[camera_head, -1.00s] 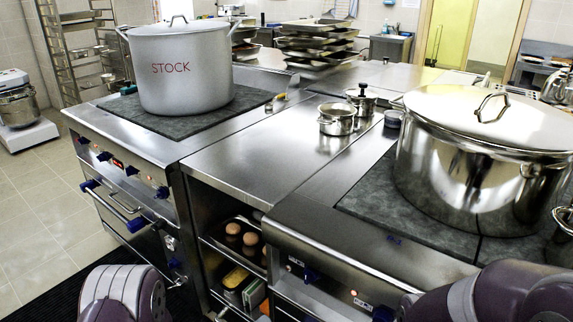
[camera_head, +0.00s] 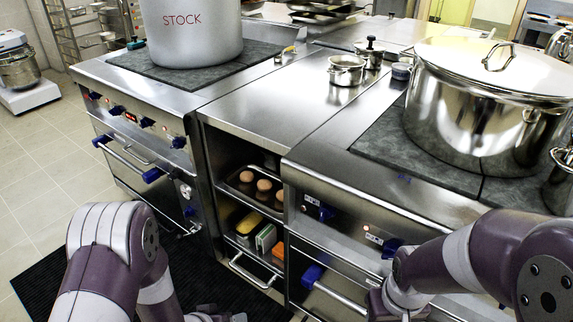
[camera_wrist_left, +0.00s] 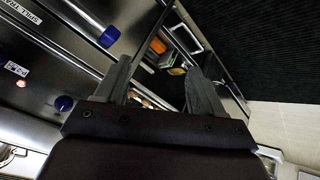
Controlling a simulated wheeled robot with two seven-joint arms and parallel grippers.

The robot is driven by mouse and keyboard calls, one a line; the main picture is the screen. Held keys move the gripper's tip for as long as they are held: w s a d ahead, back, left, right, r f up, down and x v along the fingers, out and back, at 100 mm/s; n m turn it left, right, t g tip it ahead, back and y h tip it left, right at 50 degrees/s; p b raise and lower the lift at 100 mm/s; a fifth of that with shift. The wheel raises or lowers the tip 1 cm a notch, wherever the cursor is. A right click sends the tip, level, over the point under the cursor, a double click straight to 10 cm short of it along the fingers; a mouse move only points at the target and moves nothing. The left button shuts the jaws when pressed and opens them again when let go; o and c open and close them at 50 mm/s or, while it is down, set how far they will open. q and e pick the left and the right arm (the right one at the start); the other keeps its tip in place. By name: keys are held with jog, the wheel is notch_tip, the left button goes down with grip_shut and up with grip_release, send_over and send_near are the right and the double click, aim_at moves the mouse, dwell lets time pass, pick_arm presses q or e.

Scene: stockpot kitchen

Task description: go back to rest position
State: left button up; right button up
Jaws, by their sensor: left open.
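My left arm (camera_head: 105,250) comes in at the lower left of the head view, in front of the stove. My left gripper (camera_wrist_left: 157,68) shows in the left wrist view with its two fingers apart and nothing between them. Beyond the fingers are cabinet fronts and an open shelf. My right arm (camera_head: 450,262) is at the lower right of the head view, in front of the right stove. The fingers of my right gripper are not visible.
A grey STOCK pot (camera_head: 192,35) stands on the left hob; a shiny lidded pot (camera_head: 480,115) stands on the right hob. Small pans (camera_head: 346,72) sit on the counter between. Free floor (camera_head: 45,165) lies at left.

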pick_arm(q)
jog(key=s+a+r+g+y, duration=0.45)
jog(key=s+r+g, duration=0.25)
jog(key=s+r, duration=0.25)
notch_tip(320, 180, up, 26)
jog(key=w+t+p, duration=0.1)
jog(key=w+p, duration=0.1)
jog(key=p, duration=1.8)
jog(key=shift+d+m+t+h+p, duration=0.25)
jog(key=shift+m+t+h+p, duration=0.1)
jog(key=shift+t+h, duration=0.1)
jog(key=shift+r, duration=0.1)
